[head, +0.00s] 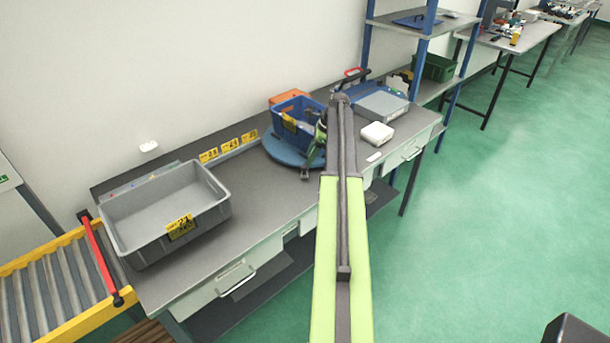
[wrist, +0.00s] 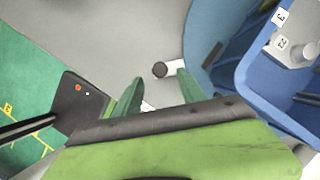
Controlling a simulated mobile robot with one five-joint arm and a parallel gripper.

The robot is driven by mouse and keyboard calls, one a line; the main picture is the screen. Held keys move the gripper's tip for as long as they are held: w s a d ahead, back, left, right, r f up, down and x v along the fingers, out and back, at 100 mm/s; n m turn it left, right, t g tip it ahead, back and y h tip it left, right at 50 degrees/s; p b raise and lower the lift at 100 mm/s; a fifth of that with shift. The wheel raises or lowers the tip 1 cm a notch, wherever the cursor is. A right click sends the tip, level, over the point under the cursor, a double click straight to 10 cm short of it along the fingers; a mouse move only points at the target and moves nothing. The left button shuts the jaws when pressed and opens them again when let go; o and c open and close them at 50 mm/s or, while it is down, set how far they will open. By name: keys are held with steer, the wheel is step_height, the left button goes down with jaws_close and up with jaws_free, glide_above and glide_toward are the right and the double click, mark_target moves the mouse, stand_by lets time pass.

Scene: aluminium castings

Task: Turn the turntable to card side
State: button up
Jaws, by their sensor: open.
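The turntable (head: 280,154) is a blue disc on the grey workbench, near its back. It bears a blue bin (head: 290,112) with a yellow label and an orange bin (head: 288,97) behind it. In the wrist view the turntable (wrist: 204,30) curves down the right, with the blue bin (wrist: 250,75) on it. A dark round knob (wrist: 160,69) on a short white piece sticks out by the disc's edge. My gripper (wrist: 160,88) is open, with the knob showing between and past its green fingertips; I cannot tell whether they touch. In the head view my arm hides part of the turntable's right side.
A grey bin (head: 165,212) stands at the bench's left end, beside a yellow roller conveyor (head: 55,283). A white box (head: 377,134) and a grey case (head: 382,106) stand right of the turntable. The bench between grey bin and turntable is clear.

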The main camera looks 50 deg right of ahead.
mark_target(305, 166)
steer(key=b+x, duration=0.3)
steer(key=x, duration=0.2)
steer(key=shift+f, duration=0.25)
steer(key=shift+r, duration=0.1)
steer(key=shift+c, duration=0.5)
jaws_close()
stand_by(0.4)
